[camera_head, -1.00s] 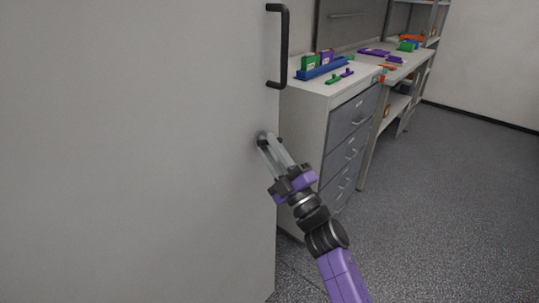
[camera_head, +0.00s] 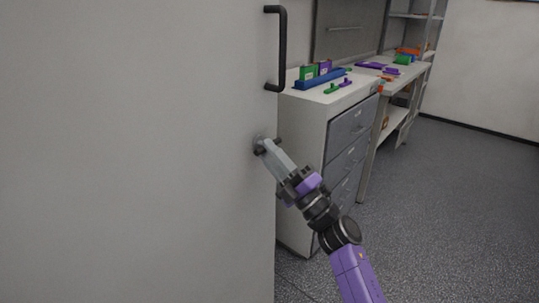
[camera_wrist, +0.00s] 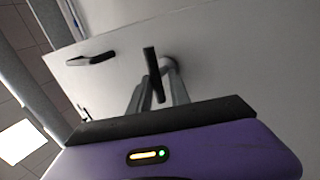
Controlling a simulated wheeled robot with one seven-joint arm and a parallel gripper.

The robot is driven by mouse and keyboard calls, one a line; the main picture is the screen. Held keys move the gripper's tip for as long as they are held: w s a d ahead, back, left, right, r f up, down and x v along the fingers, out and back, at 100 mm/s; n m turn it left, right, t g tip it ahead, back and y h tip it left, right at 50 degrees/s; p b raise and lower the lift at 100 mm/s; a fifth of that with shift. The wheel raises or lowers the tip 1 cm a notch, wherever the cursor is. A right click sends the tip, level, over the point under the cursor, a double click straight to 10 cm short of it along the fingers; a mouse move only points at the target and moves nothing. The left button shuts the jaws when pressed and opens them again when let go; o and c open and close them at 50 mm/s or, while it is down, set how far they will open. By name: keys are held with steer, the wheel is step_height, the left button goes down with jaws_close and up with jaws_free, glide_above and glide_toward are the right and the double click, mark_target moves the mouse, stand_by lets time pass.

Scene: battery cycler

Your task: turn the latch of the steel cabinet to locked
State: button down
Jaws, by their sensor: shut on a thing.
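The steel cabinet (camera_head: 130,150) shows as a large plain grey door filling the left of the head view. Its latch (camera_head: 259,149) is a small dark lever on a round base near the door's right edge, below the black handle. My gripper (camera_head: 266,149) reaches it from the lower right and is shut on it. The fingers partly hide the lever. In the wrist view the latch (camera_wrist: 152,68) is a dark bar between my two grey fingers (camera_wrist: 155,95), with the round base behind. I cannot tell its exact angle from the head view.
The black door handle (camera_head: 282,48) stands out above the latch. A drawer cabinet (camera_head: 303,130) stands close behind the door's edge, with a blue rack (camera_head: 320,79) and small parts on top. A workbench (camera_head: 408,70) is farther back. The floor (camera_head: 440,210) at right is clear.

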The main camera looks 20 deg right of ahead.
steer(key=c, duration=1.5)
jaws_free()
steer(key=v, duration=0.8)
